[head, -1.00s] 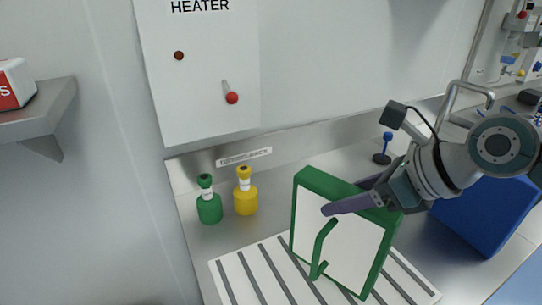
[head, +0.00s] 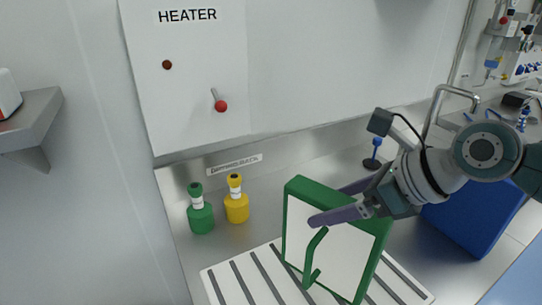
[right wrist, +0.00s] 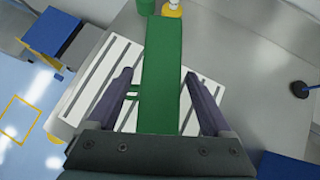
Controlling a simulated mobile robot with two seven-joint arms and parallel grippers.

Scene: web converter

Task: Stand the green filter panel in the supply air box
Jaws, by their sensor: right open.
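The green filter panel (head: 337,240) stands upright on a white slatted rack (head: 222,286). It has a green frame, a pale face and a green handle on the near side. My right gripper (head: 325,205) is open around the panel's upper part, one finger in front of the pale face and one behind. In the right wrist view the panel's green edge (right wrist: 160,65) runs between the two spread fingers, with gaps on both sides. My left gripper is out of view. I cannot pick out a supply air box.
A green bottle (head: 200,212) and a yellow bottle (head: 237,202) stand left of the panel. A blue box (head: 478,222) is at the right, behind my right arm. A heater panel (head: 190,85) hangs on the back wall. A grey shelf (head: 28,118) juts out at the left.

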